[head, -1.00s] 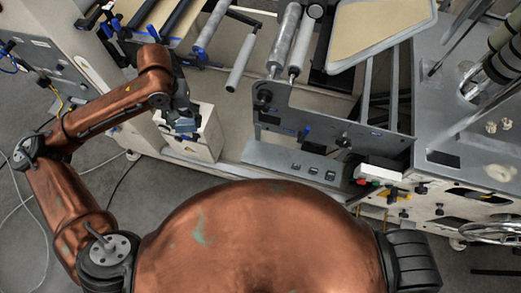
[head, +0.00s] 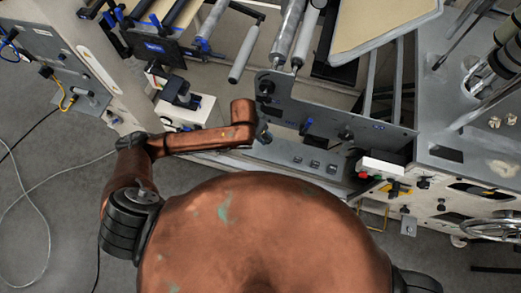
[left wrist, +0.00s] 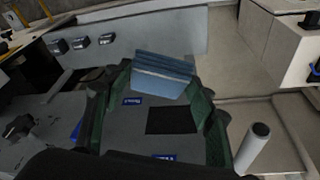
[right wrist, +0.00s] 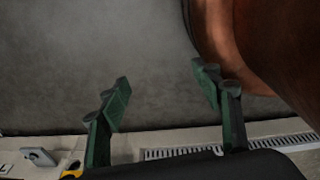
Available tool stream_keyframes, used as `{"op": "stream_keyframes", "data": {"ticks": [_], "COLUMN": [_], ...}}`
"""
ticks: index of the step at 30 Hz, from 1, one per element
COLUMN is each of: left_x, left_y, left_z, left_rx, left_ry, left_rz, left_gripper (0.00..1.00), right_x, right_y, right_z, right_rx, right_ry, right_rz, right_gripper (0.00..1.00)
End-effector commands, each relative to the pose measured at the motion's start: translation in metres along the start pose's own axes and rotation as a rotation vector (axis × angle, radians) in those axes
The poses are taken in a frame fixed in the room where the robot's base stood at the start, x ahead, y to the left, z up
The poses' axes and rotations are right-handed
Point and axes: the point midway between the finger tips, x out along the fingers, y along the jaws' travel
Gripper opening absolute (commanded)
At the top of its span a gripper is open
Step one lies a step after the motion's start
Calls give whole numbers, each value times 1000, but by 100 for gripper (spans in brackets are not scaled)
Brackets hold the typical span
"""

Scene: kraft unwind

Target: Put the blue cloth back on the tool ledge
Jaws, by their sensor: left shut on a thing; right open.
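The blue cloth (left wrist: 163,76) is a folded, layered block in the left wrist view. My left gripper (left wrist: 160,88) is shut on it, with a green finger at each side. The grey ledge with several small square fittings (left wrist: 130,42) lies beyond the cloth there; the cloth's gap to it is unclear. In the head view the same ledge (head: 285,152) runs below the upright grey plate. My left arm reaches to its left end, where the cloth cannot be made out. My right gripper (right wrist: 161,82) is open and empty in the right wrist view.
The upright grey plate (head: 335,122) with knobs stands behind the ledge. A white switch box (head: 382,167) with red and green buttons is at its right end. Bare grey floor (right wrist: 90,60) lies beyond my right gripper.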

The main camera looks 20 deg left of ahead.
Motion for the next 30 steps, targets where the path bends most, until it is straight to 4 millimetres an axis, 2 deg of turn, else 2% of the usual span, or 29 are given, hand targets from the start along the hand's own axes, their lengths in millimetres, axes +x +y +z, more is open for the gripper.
{"op": "stream_keyframes", "data": {"ticks": [1, 6, 12, 16, 20, 30], "left_x": [22, 66, 90, 96, 103, 144], "left_y": [15, 50, 80, 88, 78, 3], "left_z": [12, 32, 51, 56, 55, 41], "left_rx": [40, 180, 286, 318, 330, 329], "left_ry": [25, 142, 240, 271, 279, 277], "left_rz": [25, 79, 128, 143, 143, 142], "left_gripper": [31, 31, 31, 31, 31, 31], "right_x": [2, 4, 6, 6, 8, 16], "right_y": [-1, 2, 7, 10, 11, 10], "right_z": [1, 11, 21, 22, 22, 21], "right_rx": [0, 0, -1, -1, -2, -2], "right_ry": [-2, -14, -27, -28, -28, -26], "right_rz": [-1, 2, 7, 10, 11, 11], "right_gripper": [59, 59, 59, 59, 59, 59]}}
